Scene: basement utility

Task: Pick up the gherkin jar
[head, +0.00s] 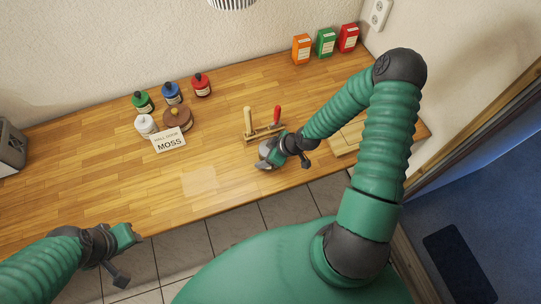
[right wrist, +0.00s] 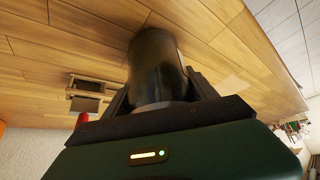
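A dark cylinder, seemingly the gherkin jar (right wrist: 155,65), stands out between the two fingers of my right gripper (right wrist: 165,85) in the right wrist view. The fingers lie against both its sides; its label and contents do not show. In the head view my right gripper (head: 268,156) is low near the counter's front edge, with a small greyish-white part of the jar (head: 265,150) showing; I cannot tell whether it touches the counter. My left gripper (head: 130,236) is at the lower left, past the front edge, with nothing visible in it.
A wooden rack with two upright handles (head: 264,132) stands just behind the right gripper. Several bottles and a MOSS card (head: 169,142) are at the left. Three cartons (head: 325,43) stand at the back right, and a wooden board (head: 346,139) lies right.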

